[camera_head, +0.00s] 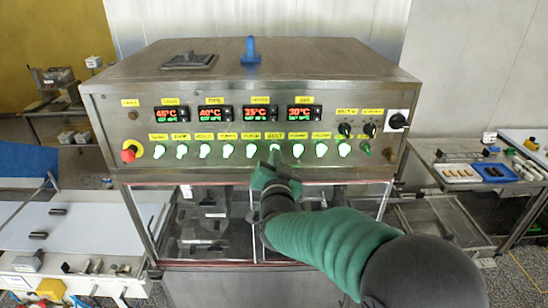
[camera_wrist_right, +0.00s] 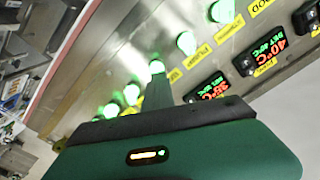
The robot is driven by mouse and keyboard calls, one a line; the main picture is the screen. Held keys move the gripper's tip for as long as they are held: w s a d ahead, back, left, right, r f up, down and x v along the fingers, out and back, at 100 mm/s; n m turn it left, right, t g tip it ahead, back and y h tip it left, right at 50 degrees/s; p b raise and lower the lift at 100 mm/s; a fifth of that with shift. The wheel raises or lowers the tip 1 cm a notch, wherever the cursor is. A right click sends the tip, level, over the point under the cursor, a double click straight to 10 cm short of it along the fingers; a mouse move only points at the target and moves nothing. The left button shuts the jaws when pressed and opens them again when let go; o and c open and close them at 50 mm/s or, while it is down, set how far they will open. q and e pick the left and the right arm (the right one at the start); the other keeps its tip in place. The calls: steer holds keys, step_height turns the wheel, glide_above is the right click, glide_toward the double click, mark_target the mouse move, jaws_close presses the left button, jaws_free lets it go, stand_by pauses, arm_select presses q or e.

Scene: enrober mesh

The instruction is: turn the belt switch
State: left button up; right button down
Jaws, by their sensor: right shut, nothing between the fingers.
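The belt switch (camera_head: 275,148) is a lit green-white knob under the yellow BELT label, in the row of glowing knobs on the machine's steel front panel (camera_head: 320,93). My right gripper (camera_head: 275,160) is shut and empty. Its fingertips are right at the belt switch, just below it and partly over it. In the right wrist view the closed fingers (camera_wrist_right: 155,90) point at a lit knob (camera_wrist_right: 156,67) and overlap its lower edge. I cannot tell whether they touch it. My left gripper is not in view.
Similar lit knobs stand close on both sides, including one to the right (camera_head: 298,150). A red stop button (camera_head: 131,151) is at the panel's left, a black rotary switch (camera_head: 398,121) at its right. Temperature displays (camera_head: 210,113) sit above. A glazed front (camera_head: 215,220) lies below.

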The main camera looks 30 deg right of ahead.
steer(key=shift+d+r, duration=0.1)
steer(key=shift+d, duration=0.1)
steer(key=c, duration=1.6)
jaws_free()
steer(key=shift+o, duration=0.6)
steer(key=shift+w+a, duration=0.15)
steer(key=shift+a, duration=0.15)
steer(key=shift+f, duration=0.2)
